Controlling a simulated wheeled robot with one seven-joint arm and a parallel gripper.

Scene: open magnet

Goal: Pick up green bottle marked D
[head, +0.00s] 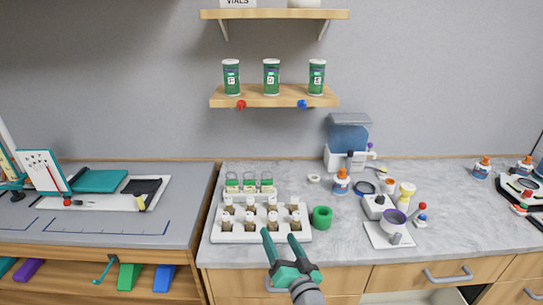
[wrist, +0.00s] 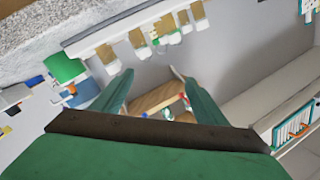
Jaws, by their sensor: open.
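The green bottle marked D (head: 272,77) stands upright in the middle of the lower wall shelf (head: 258,102). A green bottle marked F (head: 231,77) stands to its left and a green bottle marked E (head: 317,77) to its right, with gaps between them. My gripper (head: 279,236) is open and empty, low in front of the counter and well below the shelf. In the wrist view my gripper (wrist: 149,76) shows its two green fingers spread. A wooden shelf shows small between them; I cannot read any bottle label there.
A white rack of small brown vials (head: 237,226) and a green ring-shaped thing (head: 322,217) are on the counter near my gripper. A white-and-blue dispenser (head: 348,140) stands at the back, right of the shelf. An upper shelf (head: 280,14) hangs above the bottles. The wall between shelf and counter is clear.

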